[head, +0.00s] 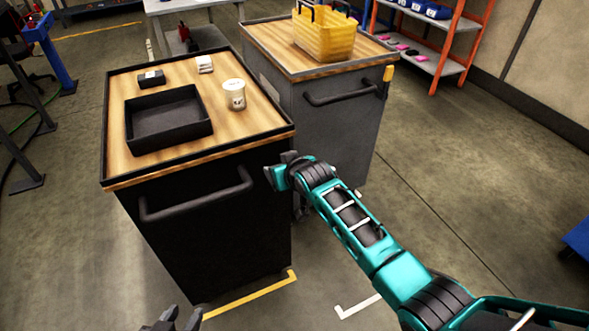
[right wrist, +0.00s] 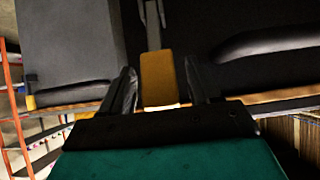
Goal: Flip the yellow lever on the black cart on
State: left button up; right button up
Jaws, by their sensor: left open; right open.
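The black cart (head: 215,230) stands at left centre in the head view, with a wooden top and a black handle on its front. My right gripper (head: 280,170) is at its upper right front corner and hides the yellow lever there. In the right wrist view the yellow lever (right wrist: 158,80) lies between the two open fingers of my right gripper (right wrist: 160,85), with a gap on each side. Its grey stem runs to the top of that picture, and its yellow end lies toward the wooden edge. My left gripper (head: 173,318) is open and empty at the bottom edge of the head view.
On the black cart are a black tray (head: 168,120), a white cup (head: 234,95), a small black box (head: 151,78) and a white stack (head: 205,64). A grey cart (head: 335,125) with a yellow basket (head: 325,38) and its own yellow lever (head: 388,74) stands close behind.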

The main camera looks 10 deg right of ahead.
jog(key=p+v, duration=0.2)
jog(key=v, duration=0.9)
jog(key=shift+c, duration=0.3)
